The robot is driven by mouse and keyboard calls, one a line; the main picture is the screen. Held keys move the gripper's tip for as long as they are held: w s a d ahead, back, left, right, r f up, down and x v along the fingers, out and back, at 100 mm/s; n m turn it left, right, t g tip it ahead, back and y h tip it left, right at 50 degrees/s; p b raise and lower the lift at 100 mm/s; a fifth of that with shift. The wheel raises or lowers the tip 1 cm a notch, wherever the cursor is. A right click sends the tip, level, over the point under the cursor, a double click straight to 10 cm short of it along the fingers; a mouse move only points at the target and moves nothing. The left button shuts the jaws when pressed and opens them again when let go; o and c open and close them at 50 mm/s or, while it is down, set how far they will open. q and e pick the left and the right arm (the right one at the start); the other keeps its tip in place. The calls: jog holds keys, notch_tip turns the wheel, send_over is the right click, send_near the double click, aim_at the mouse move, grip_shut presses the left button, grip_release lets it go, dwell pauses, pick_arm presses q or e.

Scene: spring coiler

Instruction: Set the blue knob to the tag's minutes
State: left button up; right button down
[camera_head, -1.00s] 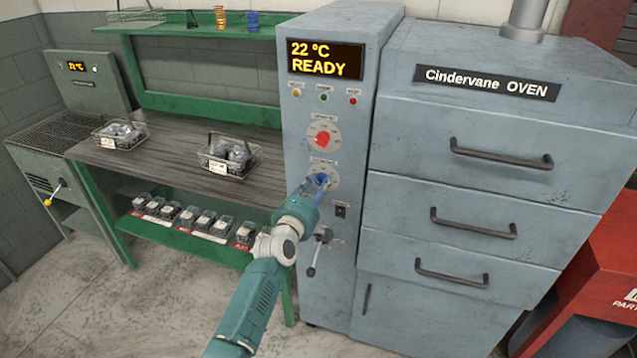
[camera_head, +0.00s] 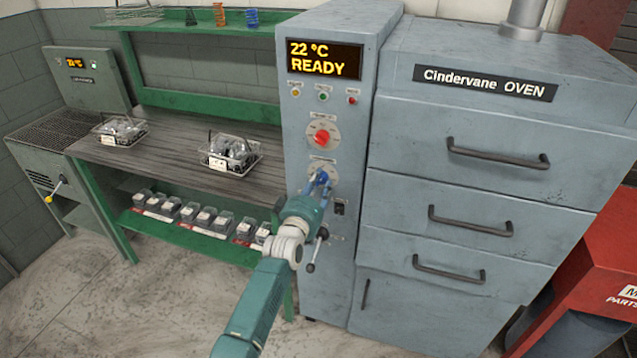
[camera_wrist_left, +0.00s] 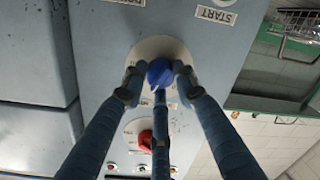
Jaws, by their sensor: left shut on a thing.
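The blue knob (camera_wrist_left: 160,72) sits on a pale round dial on the oven's control column; in the head view my gripper mostly covers it. My left gripper (camera_head: 320,182) is at the dial, and in the left wrist view its fingers (camera_wrist_left: 160,88) close around the knob. The dial's marks are too small or hidden to read. Wire baskets with metal parts stand on the bench, the nearer one (camera_head: 232,164) and the farther one (camera_head: 108,141) each with a small white tag. The tags' writing is too small to read. My right gripper is not in view.
A red knob (camera_head: 321,137) sits above the blue one, also in the wrist view (camera_wrist_left: 146,141). The display (camera_head: 325,59) reads 22 °C READY. A lever (camera_head: 314,258) hangs below the gripper. The oven (camera_head: 480,130) with drawers stands right; a red cabinet (camera_head: 590,270) is beyond.

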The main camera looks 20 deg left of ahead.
pick_arm(q)
jog(key=m, duration=0.3)
jog(key=shift+f+m, duration=0.15)
jog(key=shift+m, duration=0.45)
jog(key=o, duration=1.1)
jog(key=shift+o, duration=0.2)
jog(key=s, duration=1.2)
jog(key=shift+d+r, duration=0.2)
jog(key=shift+r, duration=0.05)
